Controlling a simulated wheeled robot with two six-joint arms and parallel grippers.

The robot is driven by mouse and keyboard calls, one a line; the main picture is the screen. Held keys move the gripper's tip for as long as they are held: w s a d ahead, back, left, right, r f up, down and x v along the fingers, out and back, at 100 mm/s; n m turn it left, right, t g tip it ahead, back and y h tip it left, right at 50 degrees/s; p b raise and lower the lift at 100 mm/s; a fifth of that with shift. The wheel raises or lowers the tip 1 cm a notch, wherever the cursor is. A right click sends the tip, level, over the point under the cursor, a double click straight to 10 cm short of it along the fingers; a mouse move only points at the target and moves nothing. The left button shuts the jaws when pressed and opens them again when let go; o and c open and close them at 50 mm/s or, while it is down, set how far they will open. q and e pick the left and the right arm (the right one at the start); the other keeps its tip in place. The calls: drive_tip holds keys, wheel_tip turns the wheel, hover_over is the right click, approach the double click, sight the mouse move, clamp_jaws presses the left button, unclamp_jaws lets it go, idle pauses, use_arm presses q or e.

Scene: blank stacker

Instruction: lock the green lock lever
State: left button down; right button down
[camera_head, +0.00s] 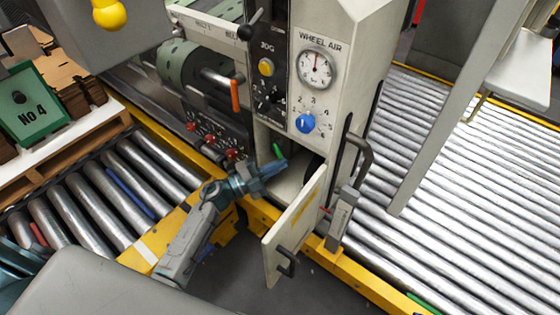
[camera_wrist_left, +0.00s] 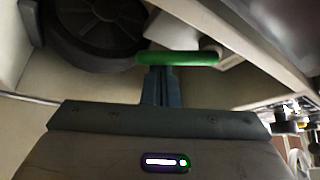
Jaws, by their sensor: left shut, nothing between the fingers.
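The green lock lever (camera_head: 278,151) shows as a small green piece inside the open lower compartment of the machine, mostly hidden by the cabinet and my gripper. In the left wrist view the green lever (camera_wrist_left: 190,58) is a bar lying across the picture, just beyond my fingers. My left gripper (camera_head: 283,164) reaches into the compartment opening, close below the lever. In the wrist view its fingers (camera_wrist_left: 162,72) are together and empty, with the tips at the lever's near side; I cannot tell whether they touch it. My right gripper is not in view.
The compartment door (camera_head: 297,228) stands open to the right of my left gripper. A dark round part (camera_wrist_left: 98,25) lies left of the lever. Dials and the blue knob (camera_head: 305,123) are above. Roller conveyors (camera_head: 450,190) flank the machine.

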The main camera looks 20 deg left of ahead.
use_arm(q)
drive_tip(key=shift+w+a+f+m+g+p, duration=0.1)
drive_tip(key=shift+w+a+f+m+p, duration=0.05)
drive_tip(key=shift+a+m+p, duration=0.15)
drive_tip(key=shift+w+a+f+m+g+p, duration=0.1)
drive_tip(key=shift+a+f+m, duration=0.05)
drive_tip(key=shift+a, duration=0.2)
drive_tip(key=shift+w+a+f+m+g+p, duration=0.1)
drive_tip(key=shift+w+a+f+m+p, duration=0.05)
drive_tip(key=shift+a+m, duration=0.15)
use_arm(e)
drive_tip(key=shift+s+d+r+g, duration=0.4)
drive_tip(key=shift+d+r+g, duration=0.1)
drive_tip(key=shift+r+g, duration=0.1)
use_arm(q)
drive_tip(key=shift+a, duration=0.15)
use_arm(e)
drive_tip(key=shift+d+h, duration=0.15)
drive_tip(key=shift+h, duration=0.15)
